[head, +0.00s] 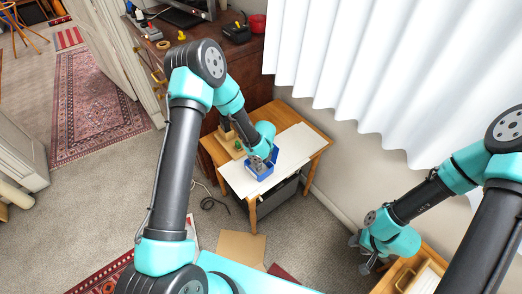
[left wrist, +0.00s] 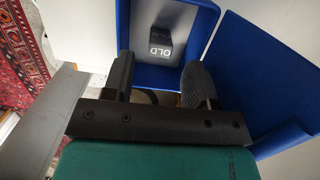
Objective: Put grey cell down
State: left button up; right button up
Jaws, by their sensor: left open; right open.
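A blue bin (head: 257,174) stands on the white top of the small wooden table. It also shows in the left wrist view (left wrist: 207,18). A dark grey block marked "OLD" (left wrist: 161,46), apparently the grey cell, lies inside the bin on its pale floor. My left gripper (left wrist: 158,66) is open above the bin, with its fingers apart at either side of the block's near end; I cannot tell whether they touch it. In the head view my left wrist hides most of the bin's inside. My right gripper (head: 364,255) is open and empty at the lower right.
A second blue panel or bin (left wrist: 265,75) stands beside the bin. A wooden tray with small green items (head: 238,145) is at the table's left. A dark brown cabinet (head: 190,60) stands behind. A wooden unit with a pale tray (head: 425,280) is below my right gripper.

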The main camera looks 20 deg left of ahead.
pick_arm(q)
notch_tip(320, 180, up, 9)
jog(key=shift+s+d+f, duration=0.2)
jog(key=shift+s+d, duration=0.05)
jog(key=shift+d, duration=0.2)
jog(key=s+f+n+h, duration=0.2)
jog(key=s+f+n, duration=0.2)
jog(key=s+n, duration=0.7)
jog(key=s+a+f+n+h, duration=0.1)
jog(key=s+f+n+h, duration=0.2)
jog(key=s+n, duration=0.8)
jog(key=f+n, duration=0.1)
jog(key=n, duration=0.2)
jog(key=shift+s+a+f+n, duration=0.15)
jog(key=shift+s+a+n, duration=0.15)
jog(key=shift+s, duration=0.05)
